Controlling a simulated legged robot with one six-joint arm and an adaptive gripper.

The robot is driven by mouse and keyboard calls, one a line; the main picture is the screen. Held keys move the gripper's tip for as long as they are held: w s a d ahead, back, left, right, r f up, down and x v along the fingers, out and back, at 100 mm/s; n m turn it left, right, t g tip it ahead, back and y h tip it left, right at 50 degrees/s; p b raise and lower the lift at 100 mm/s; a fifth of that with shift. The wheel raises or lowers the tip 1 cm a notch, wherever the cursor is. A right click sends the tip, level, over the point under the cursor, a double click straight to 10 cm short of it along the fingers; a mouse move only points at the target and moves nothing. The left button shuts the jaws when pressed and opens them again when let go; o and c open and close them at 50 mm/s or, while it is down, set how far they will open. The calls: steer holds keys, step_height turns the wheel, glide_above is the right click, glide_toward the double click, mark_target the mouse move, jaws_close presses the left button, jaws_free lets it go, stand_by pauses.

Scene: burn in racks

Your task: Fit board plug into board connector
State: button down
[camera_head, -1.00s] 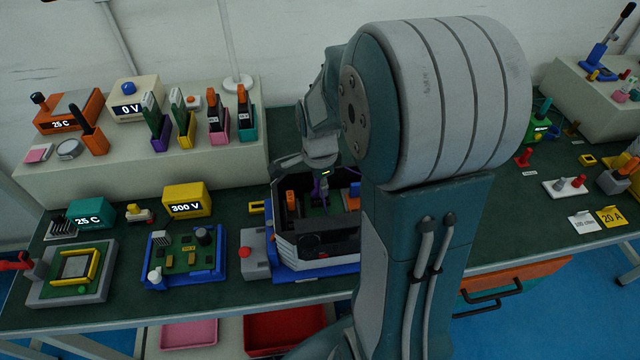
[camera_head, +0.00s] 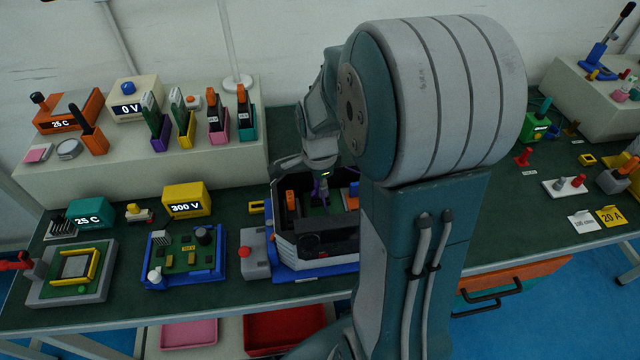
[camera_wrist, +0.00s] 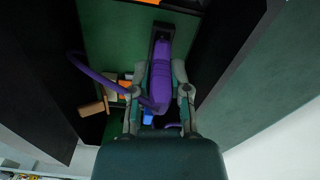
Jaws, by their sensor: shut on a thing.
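The purple board plug (camera_wrist: 160,75) with its purple cable is held between the two fingers of my gripper (camera_wrist: 160,92) in the wrist view. The far end of the plug meets a dark slot-like part (camera_wrist: 163,34) on the green board (camera_wrist: 115,40); I cannot tell how deep it sits. In the head view the purple plug (camera_head: 323,188) shows small inside the grey-walled open case (camera_head: 285,240), below my gripper (camera_head: 323,174). My arm hides the right side of the case.
Inside the case stands an orange part (camera_head: 291,199). A grey box with a red button (camera_head: 254,254) adjoins its left side. A blue board tray (camera_head: 185,258) and a yellow 300 V box (camera_head: 187,201) stand further left. The case walls rise around my gripper.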

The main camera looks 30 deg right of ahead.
steer(key=shift+f, duration=0.8)
steer(key=c, duration=0.5)
jaws_free()
steer(key=shift+c, duration=0.2)
step_height(320, 180, up, 12)
steer(key=shift+w+a+f, duration=0.1)
steer(key=shift+a, duration=0.05)
